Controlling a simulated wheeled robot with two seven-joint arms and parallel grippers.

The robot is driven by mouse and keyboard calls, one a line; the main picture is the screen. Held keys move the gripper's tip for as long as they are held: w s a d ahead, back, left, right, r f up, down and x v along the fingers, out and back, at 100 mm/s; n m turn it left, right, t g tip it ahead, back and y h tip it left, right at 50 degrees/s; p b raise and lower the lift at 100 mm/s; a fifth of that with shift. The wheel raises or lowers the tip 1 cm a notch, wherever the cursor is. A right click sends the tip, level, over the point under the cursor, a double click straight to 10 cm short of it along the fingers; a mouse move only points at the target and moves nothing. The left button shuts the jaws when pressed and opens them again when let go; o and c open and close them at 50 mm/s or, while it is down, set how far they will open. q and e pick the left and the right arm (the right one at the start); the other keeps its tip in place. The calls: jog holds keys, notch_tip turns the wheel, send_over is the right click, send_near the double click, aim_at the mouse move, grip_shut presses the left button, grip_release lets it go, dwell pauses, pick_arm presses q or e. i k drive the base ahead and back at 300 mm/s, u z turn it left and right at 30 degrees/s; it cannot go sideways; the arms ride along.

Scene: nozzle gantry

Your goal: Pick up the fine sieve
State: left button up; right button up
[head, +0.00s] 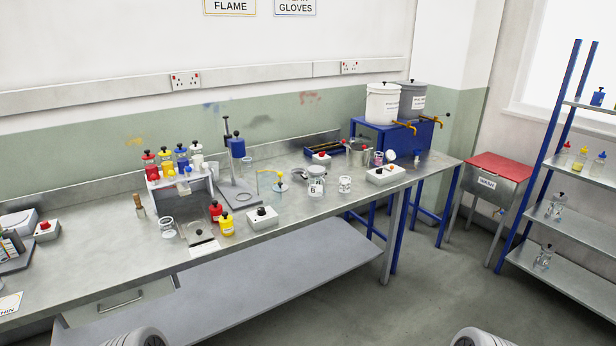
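I cannot make out the fine sieve for certain at this size. A small, shallow, round metal item (301,173) lies on the steel bench (330,230), just behind a labelled clear beaker (316,188); it could be a sieve, but its mesh is too small to tell. Neither of my grippers shows in the head view.
A rack of coloured bottles (180,175) and a blue press (238,170) stand behind. Urns (382,103), a red-topped bin (497,168) and shelving (560,205) are right. The floor is clear.

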aim_at(303, 172)
jog(key=z, duration=0.8)
jog(key=i, duration=2)
jog(key=u, duration=0.65)
